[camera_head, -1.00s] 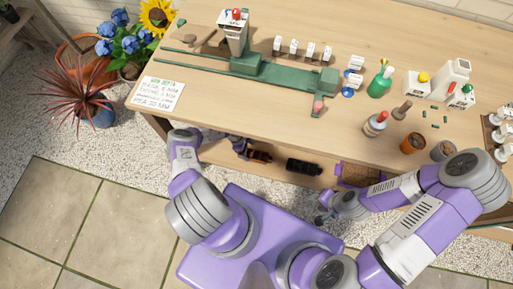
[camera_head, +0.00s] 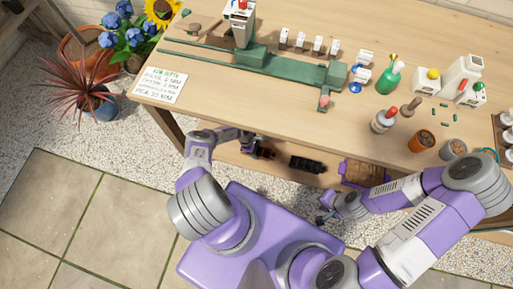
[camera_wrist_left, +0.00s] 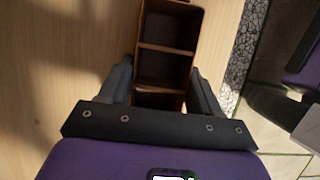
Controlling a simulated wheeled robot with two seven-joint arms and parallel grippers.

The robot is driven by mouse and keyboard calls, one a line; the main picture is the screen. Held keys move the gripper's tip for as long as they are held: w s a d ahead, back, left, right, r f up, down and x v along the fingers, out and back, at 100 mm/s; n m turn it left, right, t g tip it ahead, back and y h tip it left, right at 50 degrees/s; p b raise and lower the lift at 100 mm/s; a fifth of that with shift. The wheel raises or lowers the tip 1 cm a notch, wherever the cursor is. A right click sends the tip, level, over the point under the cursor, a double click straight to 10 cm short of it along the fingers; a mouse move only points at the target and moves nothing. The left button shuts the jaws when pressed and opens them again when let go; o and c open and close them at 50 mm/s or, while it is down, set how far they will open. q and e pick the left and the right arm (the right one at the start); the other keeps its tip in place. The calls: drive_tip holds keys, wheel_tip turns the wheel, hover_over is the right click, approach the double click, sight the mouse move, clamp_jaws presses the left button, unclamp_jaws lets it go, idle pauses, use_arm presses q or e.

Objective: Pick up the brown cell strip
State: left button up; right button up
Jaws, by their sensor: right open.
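The brown cell strip (camera_head: 266,153) lies on the wooden shelf under the bench. In the left wrist view the brown cell strip (camera_wrist_left: 167,68) shows its open, dark cells in a row. My left gripper (camera_head: 250,145) is at the strip's left end. In the left wrist view the fingers of my left gripper (camera_wrist_left: 162,88) stand on either side of the strip, very close to its walls. I cannot tell whether they press on it. My right gripper (camera_head: 323,216) is open, low in front of the bench, away from the strip.
A black strip (camera_head: 307,164) lies right of the brown one on the shelf, then a purple-edged crate (camera_head: 363,174). The bench top (camera_head: 225,105) above overhangs the shelf and carries a green rail stand (camera_head: 285,68), bottles and pots.

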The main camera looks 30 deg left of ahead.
use_arm(q)
drive_tip(key=c, duration=0.4)
